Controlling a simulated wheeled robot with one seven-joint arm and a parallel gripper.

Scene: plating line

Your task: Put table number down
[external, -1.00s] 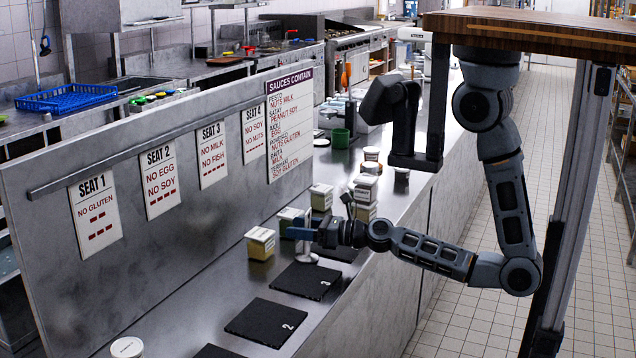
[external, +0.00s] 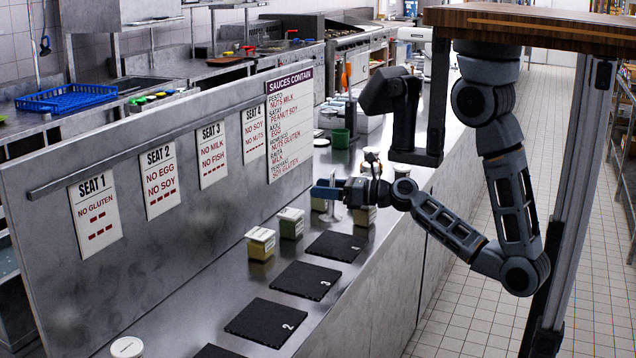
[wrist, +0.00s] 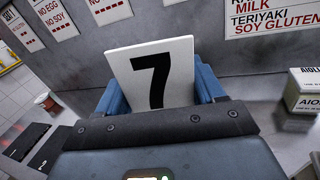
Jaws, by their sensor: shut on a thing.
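The table number, a white card with a black 7 (wrist: 155,75), stands upright between the blue fingers of my gripper (wrist: 155,95) in the wrist view. In the external view my gripper (external: 328,190) is shut on it, above the counter near the sauce containers. The card is small there and mostly hidden by the fingers. I cannot tell whether its foot touches the counter.
Black slates lie along the counter (external: 213,292), including number 2 (external: 266,322) and number 3 (external: 303,280). An Aioli container (wrist: 308,92) is close at right in the wrist view. A seat-sign panel (external: 130,270) borders the counter.

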